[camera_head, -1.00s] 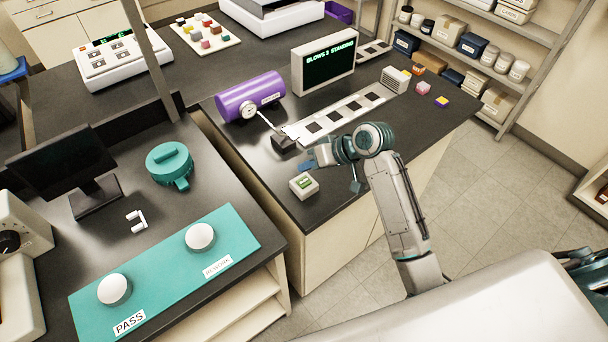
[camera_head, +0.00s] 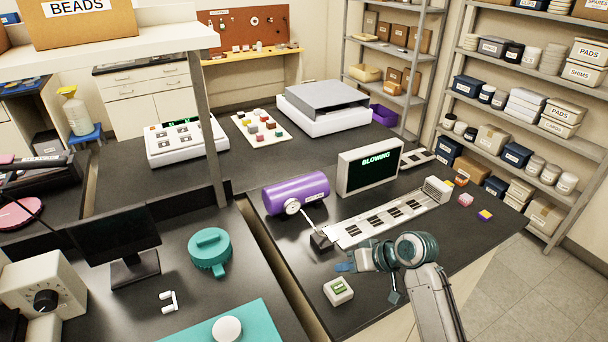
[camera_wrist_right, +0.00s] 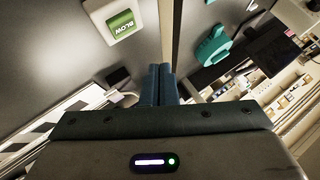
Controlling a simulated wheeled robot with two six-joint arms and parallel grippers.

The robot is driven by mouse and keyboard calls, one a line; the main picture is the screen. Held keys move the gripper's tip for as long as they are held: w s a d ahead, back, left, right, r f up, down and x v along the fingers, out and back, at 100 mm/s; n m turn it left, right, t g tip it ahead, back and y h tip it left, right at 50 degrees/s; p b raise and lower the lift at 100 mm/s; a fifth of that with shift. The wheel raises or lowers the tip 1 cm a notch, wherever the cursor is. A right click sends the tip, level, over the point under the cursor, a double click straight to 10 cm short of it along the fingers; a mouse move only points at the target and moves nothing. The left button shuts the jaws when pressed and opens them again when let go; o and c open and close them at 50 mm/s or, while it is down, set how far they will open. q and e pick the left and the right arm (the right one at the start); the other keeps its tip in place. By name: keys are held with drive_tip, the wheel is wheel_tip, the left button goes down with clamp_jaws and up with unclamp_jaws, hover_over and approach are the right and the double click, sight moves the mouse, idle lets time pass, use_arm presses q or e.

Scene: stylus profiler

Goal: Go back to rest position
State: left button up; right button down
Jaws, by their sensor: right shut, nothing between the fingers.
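My right gripper (camera_head: 346,267) hangs above the black bench (camera_head: 460,246), just right of the black nozzle block (camera_head: 321,241) and behind the white box with the green button (camera_head: 338,291). Its blue fingers are shut with nothing between them. In the right wrist view, the closed fingers (camera_wrist_right: 158,84) point toward the bench gap, apart from the box marked BLOW (camera_wrist_right: 121,22). My left gripper is not in view.
A purple cylinder with a gauge (camera_head: 297,193) lies behind the nozzle, left of a display reading BLOWING (camera_head: 369,167). A strip with dark squares (camera_head: 388,214) runs beside them. A teal lidded pot (camera_head: 209,251) and a monitor (camera_head: 115,243) stand left.

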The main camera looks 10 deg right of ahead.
drive_tip(key=shift+s+f, duration=0.25)
drive_tip(key=shift+s, duration=0.05)
drive_tip(key=s+d+f+g+h, duration=0.1)
drive_tip(key=s+d+f+h, duration=0.15)
drive_tip(key=s, duration=0.75)
drive_tip(key=s+d+f+m+h, duration=0.1)
drive_tip(key=s+d+f+h, duration=0.2)
drive_tip(key=s, duration=0.6)
drive_tip(key=s+d+f+g+h, duration=0.1)
drive_tip(key=s+d+f+h, duration=0.2)
drive_tip(key=s, duration=0.7)
drive_tip(key=d+f+b, duration=0.2)
drive_tip(key=f+b, duration=0.1)
drive_tip(key=f, duration=1.4)
drive_tip(key=d+f+b, duration=0.2)
drive_tip(key=f+b, duration=0.1)
drive_tip(key=f, duration=1.4)
drive_tip(key=s+f+g+b, duration=0.1)
drive_tip(key=s+f+b, duration=0.1)
drive_tip(key=s+f, duration=0.7)
drive_tip(key=s+d+f+g+b, duration=0.1)
drive_tip(key=s+f, duration=0.8)
drive_tip(key=f, duration=0.5)
drive_tip(key=shift+s+m+b, duration=0.4)
drive_tip(key=shift+d+f, duration=0.1)
